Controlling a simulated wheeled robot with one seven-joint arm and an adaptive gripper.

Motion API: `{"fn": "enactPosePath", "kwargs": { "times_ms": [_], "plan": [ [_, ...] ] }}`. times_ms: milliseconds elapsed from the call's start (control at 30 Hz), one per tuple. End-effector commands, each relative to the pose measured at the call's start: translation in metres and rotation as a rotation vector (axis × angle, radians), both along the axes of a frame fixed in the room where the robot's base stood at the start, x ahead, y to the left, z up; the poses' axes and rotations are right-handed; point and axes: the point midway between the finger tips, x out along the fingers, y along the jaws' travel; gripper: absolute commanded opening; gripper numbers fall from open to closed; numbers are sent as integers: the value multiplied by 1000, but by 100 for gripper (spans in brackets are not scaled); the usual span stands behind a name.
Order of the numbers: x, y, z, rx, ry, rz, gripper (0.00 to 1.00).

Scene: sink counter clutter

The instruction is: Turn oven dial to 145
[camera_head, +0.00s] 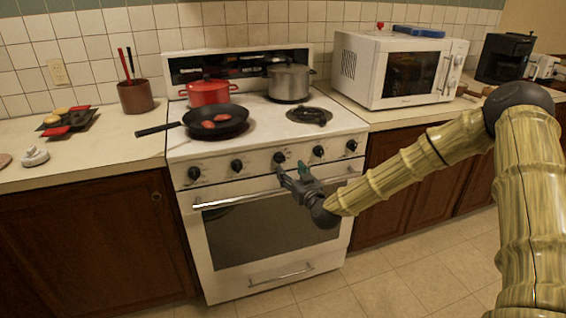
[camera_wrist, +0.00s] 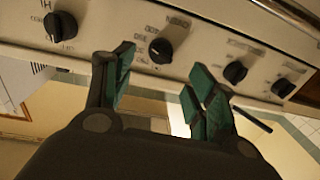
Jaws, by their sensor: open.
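The white stove's front panel carries a row of several black dials. The middle dial (camera_head: 279,157) is the one closest to my gripper (camera_head: 290,171). In the wrist view a black dial (camera_wrist: 160,50) with printed marks around it lies ahead of the gap between my fingers. My gripper (camera_wrist: 160,64) is open and empty, its green-padded fingers spread to either side of that dial and apparently short of it. The printed numbers are too small to read, and I cannot tell the dial's setting.
The oven door handle (camera_head: 270,191) runs just below the dials, close under my gripper. A frying pan (camera_head: 216,121), a red pot (camera_head: 208,93) and a grey pot (camera_head: 289,82) stand on the stovetop. A microwave (camera_head: 390,68) is at right. The floor in front is clear.

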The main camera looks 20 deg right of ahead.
Motion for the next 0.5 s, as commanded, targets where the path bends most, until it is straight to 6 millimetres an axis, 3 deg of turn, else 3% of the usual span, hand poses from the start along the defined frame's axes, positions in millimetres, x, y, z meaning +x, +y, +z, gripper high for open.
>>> {"fn": "enactPosePath", "kwargs": {
  "times_ms": [300, 500],
  "plan": [
    [50, 7, 0, 0, 0, 1, 57],
    [69, 9, 0, 0, 1, 1, 57]
  ]
}}
